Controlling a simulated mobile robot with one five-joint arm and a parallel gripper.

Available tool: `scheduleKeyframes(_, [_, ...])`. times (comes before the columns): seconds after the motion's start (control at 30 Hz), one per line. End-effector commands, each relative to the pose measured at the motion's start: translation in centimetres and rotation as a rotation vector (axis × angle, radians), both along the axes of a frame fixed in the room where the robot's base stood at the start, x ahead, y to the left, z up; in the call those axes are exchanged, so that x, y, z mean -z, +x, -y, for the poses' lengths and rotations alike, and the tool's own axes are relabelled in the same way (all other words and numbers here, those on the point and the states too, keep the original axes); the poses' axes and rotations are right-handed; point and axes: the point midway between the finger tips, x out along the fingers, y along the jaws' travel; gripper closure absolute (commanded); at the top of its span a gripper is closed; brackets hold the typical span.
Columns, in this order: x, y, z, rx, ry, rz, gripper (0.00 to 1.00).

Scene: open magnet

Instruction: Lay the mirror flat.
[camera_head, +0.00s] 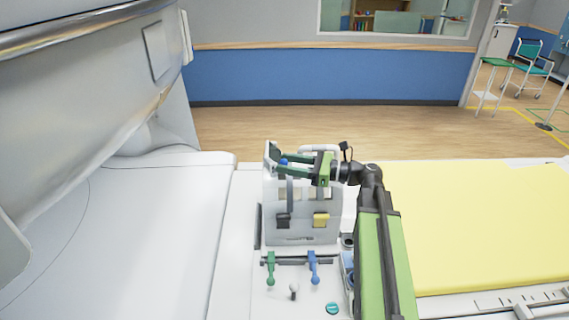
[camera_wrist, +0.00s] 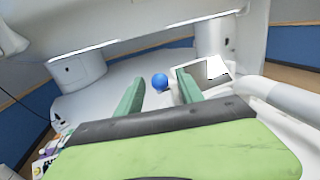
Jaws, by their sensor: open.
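What looks like the mirror (camera_head: 302,228) is a pale grey panel standing close to upright at the end of the yellow bed, in the head view. A blue ball (camera_head: 283,162) shows near its top edge. My gripper (camera_head: 273,157) is open at that top edge, its green fingers pointing left. In the wrist view, the blue ball (camera_wrist: 160,81) lies between the two fingertips (camera_wrist: 159,77) in the picture, with a gap on each side. Its depth relative to the tips is hard to tell. My gripper and arm hide part of the panel's upper right.
Green (camera_head: 270,266) and blue (camera_head: 313,266) levers stand in front of the panel. Black (camera_head: 283,220) and yellow (camera_head: 321,219) pieces show on its face. The white magnet body (camera_head: 60,150) rises at left. The yellow mattress (camera_head: 470,220) lies right. Open floor is behind.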

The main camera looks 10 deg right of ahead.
Motion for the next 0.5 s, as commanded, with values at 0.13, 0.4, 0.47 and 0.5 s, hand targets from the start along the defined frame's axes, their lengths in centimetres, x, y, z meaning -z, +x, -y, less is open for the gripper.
scheduleKeyframes(0.13, [0.00,0.52,-1.05,-0.001,0.000,0.000,0.55])
scheduleKeyframes(0.4, [0.00,0.58,-1.21,-0.001,0.000,0.000,0.55])
scheduleKeyframes(0.47, [0.00,0.58,-1.21,-0.001,0.000,0.000,0.63])
scheduleKeyframes(0.5, [0.00,0.58,-1.21,-0.001,0.000,0.000,0.69])
